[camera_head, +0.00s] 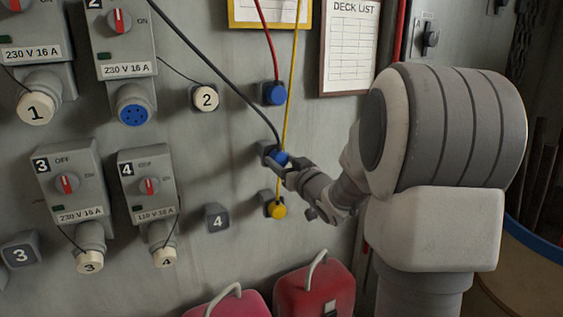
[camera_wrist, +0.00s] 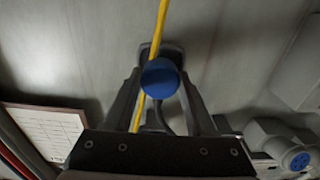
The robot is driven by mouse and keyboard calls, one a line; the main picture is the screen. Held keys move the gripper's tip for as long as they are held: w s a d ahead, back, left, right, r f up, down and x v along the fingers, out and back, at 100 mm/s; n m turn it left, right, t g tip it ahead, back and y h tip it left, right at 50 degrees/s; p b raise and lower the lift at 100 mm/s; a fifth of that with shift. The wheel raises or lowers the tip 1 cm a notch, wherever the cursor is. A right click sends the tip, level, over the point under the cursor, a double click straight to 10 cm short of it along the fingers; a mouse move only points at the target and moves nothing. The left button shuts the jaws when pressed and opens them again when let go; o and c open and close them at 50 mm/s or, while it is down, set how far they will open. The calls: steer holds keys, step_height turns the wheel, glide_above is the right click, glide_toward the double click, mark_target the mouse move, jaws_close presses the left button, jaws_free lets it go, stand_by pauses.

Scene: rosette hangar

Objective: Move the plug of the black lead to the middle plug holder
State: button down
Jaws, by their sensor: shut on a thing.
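The black lead (camera_head: 215,68) runs down from the upper left to its blue plug (camera_head: 281,158). The plug is at the middle plug holder (camera_head: 266,148), a grey block on the wall; I cannot tell whether it is fully seated. My gripper (camera_head: 285,167) is shut on the plug. In the wrist view, the blue plug (camera_wrist: 160,78) is between my fingers, with the grey holder (camera_wrist: 161,52) behind it. Above is the red lead's blue plug (camera_head: 275,93) in the upper holder; below is the yellow plug (camera_head: 277,209) in the lower holder.
The yellow lead (camera_head: 291,75) hangs vertically and passes close by the held plug. Switched outlet 2 (camera_head: 125,55) has an open blue socket (camera_head: 132,115). Red containers (camera_head: 314,289) stand below. A framed deck list (camera_head: 349,50) hangs upper right.

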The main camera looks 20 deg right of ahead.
steer(key=shift+w, duration=0.5)
steer(key=shift+c, duration=0.7)
jaws_free()
steer(key=shift+s, duration=0.1)
